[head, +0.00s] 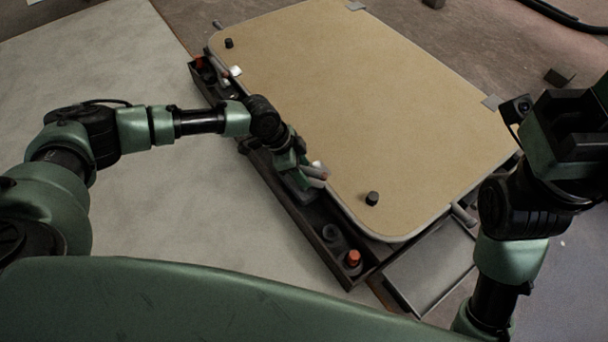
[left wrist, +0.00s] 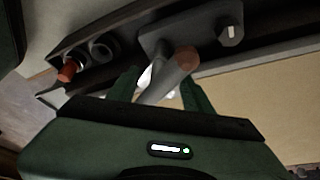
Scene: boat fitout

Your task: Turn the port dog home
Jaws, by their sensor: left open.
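A tan hatch panel (head: 365,95) with rounded corners and a grey rim lies in a dark frame. A dog with a grey lever (head: 316,174) sits at its near long edge. My left gripper (head: 308,182) is at this lever, partly hiding it. In the left wrist view the lever (left wrist: 165,80), with a brownish round end, lies between the open green fingers (left wrist: 160,88); contact cannot be told. Its grey mounting plate (left wrist: 185,30) is behind. A second dog (head: 235,71) is at the far left corner, clear of the gripper. My right gripper's fingers are not visible.
A dark trough (head: 318,240) runs along the near edge, with an orange-capped piece (head: 353,258) and a dark round piece at its near end. Black knobs (head: 372,198) stand on the panel. A grey flat plate (head: 428,265) lies right. The pale surface (head: 150,200) at left is clear.

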